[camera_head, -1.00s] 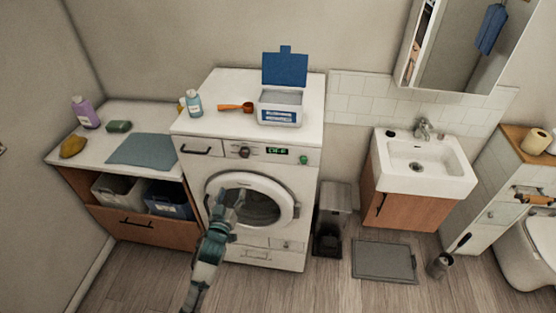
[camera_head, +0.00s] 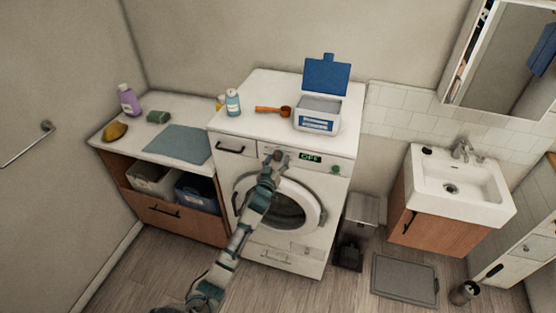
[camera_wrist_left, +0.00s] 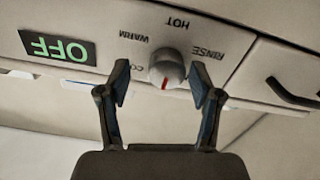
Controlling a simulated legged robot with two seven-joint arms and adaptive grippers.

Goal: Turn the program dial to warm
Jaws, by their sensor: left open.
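The program dial (camera_wrist_left: 168,64) is a round pale knob with a red mark, on the front panel of the white washing machine (camera_head: 300,225). In the left wrist view the red mark points to the bottom of the picture, away from HOT, WARM and RINSE. A label by the left finger is partly hidden. My left gripper (camera_head: 271,161) is open in front of the panel. Its fingers (camera_wrist_left: 160,74) stand on either side of the dial, with visible gaps. In the head view the gripper partly covers the dial. My right gripper is not in view.
The display (camera_head: 311,157) beside the dial reads OFF. A green button (camera_head: 336,169) and a drawer handle (camera_head: 231,150) flank the panel. A blue-lidded box (camera_head: 317,122), an orange scoop (camera_head: 267,110) and bottles stand on top. A counter (camera_head: 130,148) is at left.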

